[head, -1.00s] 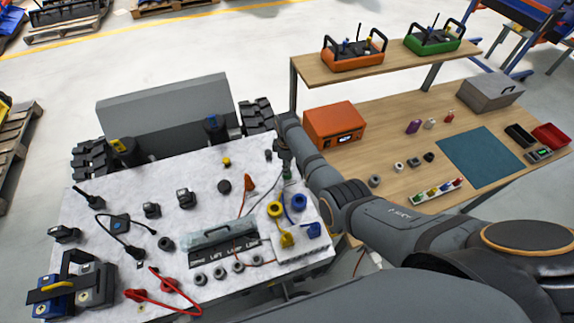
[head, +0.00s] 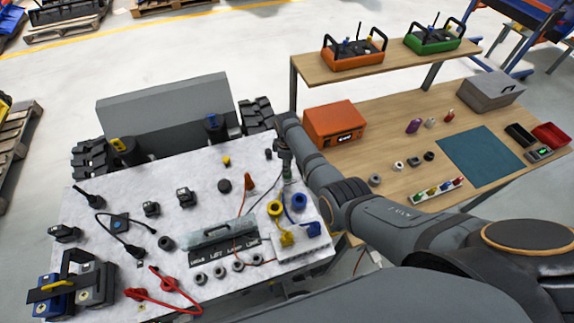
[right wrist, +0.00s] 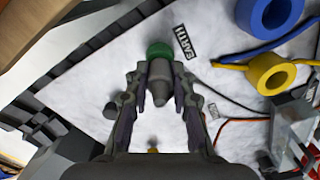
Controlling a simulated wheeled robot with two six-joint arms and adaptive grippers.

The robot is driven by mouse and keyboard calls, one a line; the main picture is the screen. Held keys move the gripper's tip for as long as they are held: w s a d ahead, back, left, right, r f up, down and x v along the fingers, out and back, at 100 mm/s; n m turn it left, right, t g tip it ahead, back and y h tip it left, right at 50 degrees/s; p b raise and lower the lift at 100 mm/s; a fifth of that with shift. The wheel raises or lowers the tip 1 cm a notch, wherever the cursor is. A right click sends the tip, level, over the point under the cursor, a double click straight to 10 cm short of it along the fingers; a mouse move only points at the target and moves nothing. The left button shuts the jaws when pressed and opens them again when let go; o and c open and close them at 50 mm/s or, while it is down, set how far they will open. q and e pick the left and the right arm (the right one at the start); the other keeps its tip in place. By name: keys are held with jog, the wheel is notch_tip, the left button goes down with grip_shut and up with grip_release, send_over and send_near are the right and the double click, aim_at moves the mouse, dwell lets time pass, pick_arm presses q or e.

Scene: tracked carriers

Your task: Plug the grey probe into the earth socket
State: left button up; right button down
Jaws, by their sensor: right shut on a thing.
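My right gripper (right wrist: 158,90) is shut on the grey probe (right wrist: 160,82), which shows between its two fingers in the right wrist view. Just beyond the probe is the green ring of the earth socket (right wrist: 158,49), in line with it. The EARTH label (right wrist: 185,41) lies beside the ring on the white top. I cannot tell whether the probe's far end is inside the ring. In the head view the right gripper (head: 286,158) stands over the right side of the white top, with green (head: 287,173) showing just below it. My left gripper is out of view.
A yellow ring (head: 275,208) and a blue ring (head: 299,202) with cables stand close to the gripper. A clear cover with a black handle (head: 215,229) lies left of them. The wooden bench (head: 390,150) is to the right.

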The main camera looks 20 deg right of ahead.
jog(key=shift+f, duration=0.35)
dwell(0.6)
jog(key=c, duration=1.1)
grip_release()
jog(key=shift+o, duration=0.2)
jog(key=shift+r, duration=0.25)
notch_tip(320, 180, up, 12)
jog(key=shift+f, duration=0.2)
